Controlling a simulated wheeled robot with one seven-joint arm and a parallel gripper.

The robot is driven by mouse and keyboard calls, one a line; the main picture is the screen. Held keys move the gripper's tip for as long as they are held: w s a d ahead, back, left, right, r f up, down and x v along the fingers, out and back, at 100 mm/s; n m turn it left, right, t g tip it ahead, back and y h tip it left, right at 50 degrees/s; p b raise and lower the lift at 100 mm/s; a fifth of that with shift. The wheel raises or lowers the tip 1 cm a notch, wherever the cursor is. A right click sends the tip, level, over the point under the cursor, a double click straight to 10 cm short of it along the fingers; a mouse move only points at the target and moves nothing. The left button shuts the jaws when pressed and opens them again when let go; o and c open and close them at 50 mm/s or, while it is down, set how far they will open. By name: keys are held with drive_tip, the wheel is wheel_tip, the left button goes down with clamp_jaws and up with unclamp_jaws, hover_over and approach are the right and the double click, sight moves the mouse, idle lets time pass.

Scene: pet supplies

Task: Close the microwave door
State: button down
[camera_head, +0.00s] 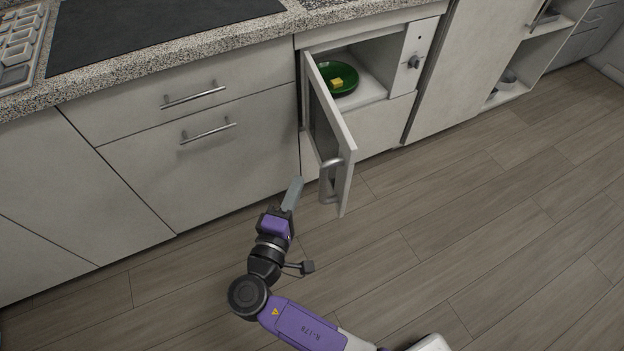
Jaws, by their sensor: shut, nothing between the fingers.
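The microwave (411,62) is built into the cabinet row under the counter. Its white door (336,125) is hinged on the left and stands wide open, jutting out into the room. A grey handle (331,182) is on the door's outer end. Inside the microwave, a green plate (348,88) holds a small yellow block (337,83). My gripper (294,190) is shut and empty. In the picture it is just left of the door's lower part, apart from the handle. I cannot tell whether its tip touches the door.
Drawers with bar handles (208,133) are left of the microwave. A granite counter (180,60) with a dark cooktop (150,25) runs above. Open shelves (510,85) are at the right. The wooden floor (470,220) right of the door is clear.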

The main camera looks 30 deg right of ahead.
drive_tip(key=shift+w+d, duration=0.1)
drive_tip(key=shift+d, duration=2)
drive_tip(key=shift+d, duration=0.15)
